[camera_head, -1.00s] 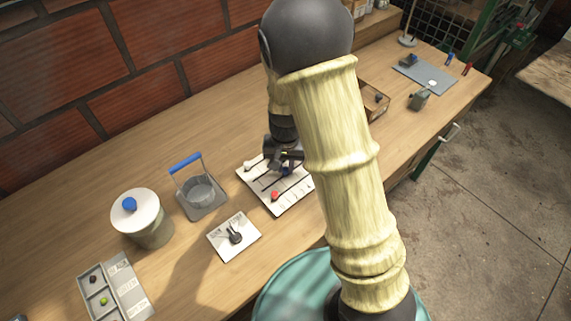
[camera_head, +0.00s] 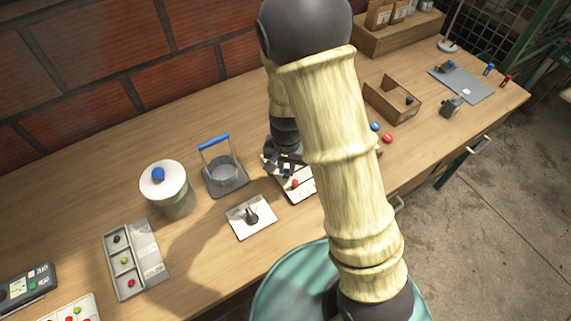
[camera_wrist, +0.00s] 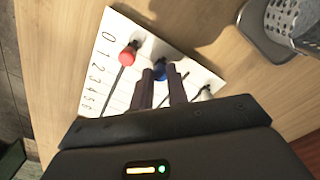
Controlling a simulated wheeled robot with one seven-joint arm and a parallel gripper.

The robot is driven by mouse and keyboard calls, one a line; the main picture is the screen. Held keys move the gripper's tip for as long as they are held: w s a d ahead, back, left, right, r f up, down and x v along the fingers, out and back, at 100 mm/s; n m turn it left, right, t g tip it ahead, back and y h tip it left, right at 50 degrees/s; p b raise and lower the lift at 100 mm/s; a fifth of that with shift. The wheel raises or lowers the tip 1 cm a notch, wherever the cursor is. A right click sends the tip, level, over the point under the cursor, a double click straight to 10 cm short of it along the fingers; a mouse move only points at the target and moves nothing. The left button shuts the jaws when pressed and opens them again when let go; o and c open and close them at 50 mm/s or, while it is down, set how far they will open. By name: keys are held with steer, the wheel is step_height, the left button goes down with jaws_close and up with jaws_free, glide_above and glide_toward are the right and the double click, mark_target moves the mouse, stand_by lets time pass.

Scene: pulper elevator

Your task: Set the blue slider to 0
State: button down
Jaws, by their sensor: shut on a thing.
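The slider panel (camera_wrist: 95,85) is a white plate with a number scale starting at 0 along its left side in the wrist view. It also lies on the bench in the head view (camera_head: 298,195), partly hidden by my arm. The blue slider (camera_wrist: 160,68) sits between the fingertips of my gripper (camera_wrist: 161,76), which is shut on it. Its knob appears near the 0 end, but the fingers hide its base.
A small plate with a dark lever (camera_head: 252,215) lies in front. A lidded pot (camera_head: 165,183) and an open wooden box (camera_head: 370,98) stand farther off.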

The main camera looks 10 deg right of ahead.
mark_target(286, 171)
steer(key=shift+a, duration=0.15)
steer(key=c, duration=1.3)
jaws_free()
steer(key=shift+s+a, duration=0.1)
steer(key=shift+c, duration=0.2)
step_height(286, 171, up, 18)
steer(key=p, duration=0.2)
steer(key=shift+f, duration=0.25)
steer(key=s+d+r+n+t+p, duration=0.2)
steer(key=s+d+n+p, duration=0.2)
steer(key=s+d, duration=0.4)
steer(key=shift+s+d+r+t+p, duration=0.15)
steer(key=shift+s+d+t+p, duration=0.15)
steer(key=shift+d, duration=0.4)
